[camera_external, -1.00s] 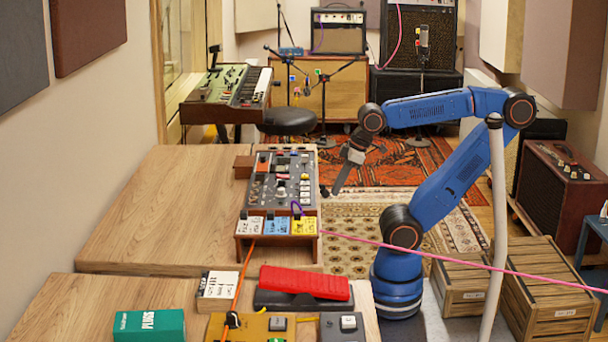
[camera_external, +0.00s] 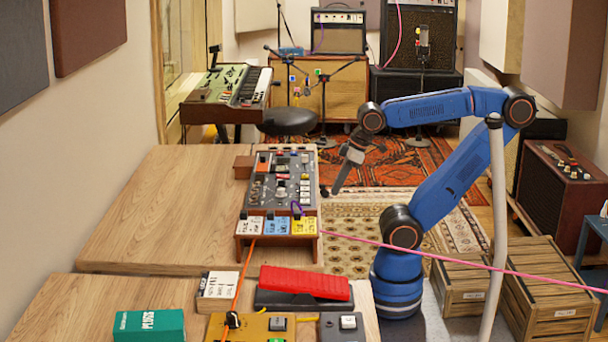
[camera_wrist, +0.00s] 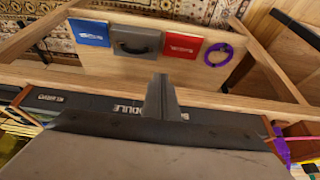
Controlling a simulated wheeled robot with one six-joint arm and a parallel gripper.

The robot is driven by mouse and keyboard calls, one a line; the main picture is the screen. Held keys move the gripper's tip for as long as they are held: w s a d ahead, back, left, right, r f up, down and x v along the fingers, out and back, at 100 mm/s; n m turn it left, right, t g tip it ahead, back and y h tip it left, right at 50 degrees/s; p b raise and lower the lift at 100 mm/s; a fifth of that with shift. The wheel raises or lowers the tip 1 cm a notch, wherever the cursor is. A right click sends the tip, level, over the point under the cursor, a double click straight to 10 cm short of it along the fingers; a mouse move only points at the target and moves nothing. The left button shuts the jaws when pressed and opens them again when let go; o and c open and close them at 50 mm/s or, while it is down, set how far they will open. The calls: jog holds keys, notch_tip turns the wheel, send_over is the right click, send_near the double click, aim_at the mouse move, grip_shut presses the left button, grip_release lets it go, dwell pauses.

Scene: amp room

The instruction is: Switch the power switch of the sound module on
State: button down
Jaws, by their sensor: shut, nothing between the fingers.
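The sound module (camera_external: 262,190) is a dark, wood-sided panel of knobs and coloured buttons on a stand at the right edge of the wooden table. My gripper (camera_external: 337,188) is just right of it, pointing down and shut with nothing held. In the wrist view, my gripper's fingers (camera_wrist: 160,95) are together in front of a dark panel (camera_wrist: 70,103) with white lettering that ends in "ODULE". The fingers cover part of the lettering. I cannot pick out the power switch in either view, and cannot tell whether the fingers touch the panel.
White, blue and yellow boxes (camera_external: 276,226) stand in front of the module. In the wrist view, a blue box (camera_wrist: 90,33), a grey case (camera_wrist: 136,42), a red box (camera_wrist: 182,46) and a purple ring (camera_wrist: 218,64) lie on a wooden board.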

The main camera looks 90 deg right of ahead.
aim_at(282, 176)
jog(key=w+r+g, duration=0.3)
jog(key=w+r, duration=1.4)
jog(key=r, duration=0.4)
jog(key=shift+w, duration=0.2)
jog(key=shift+a, duration=0.1)
jog(key=f, duration=0.4)
jog(key=w+f, duration=0.1)
jog(key=f, duration=0.9)
jog(key=shift+w, duration=0.35)
jog(key=shift+r, duration=0.1)
jog(key=shift+f+g, duration=0.2)
jog(key=shift+g, duration=0.2)
jog(key=shift+s+r, duration=0.2)
jog(key=shift+s, duration=0.55)
jog(key=shift+r, duration=0.1)
notch_tip(282, 176, up, 14)
jog(key=w, duration=0.1)
jog(key=shift+w, duration=0.35)
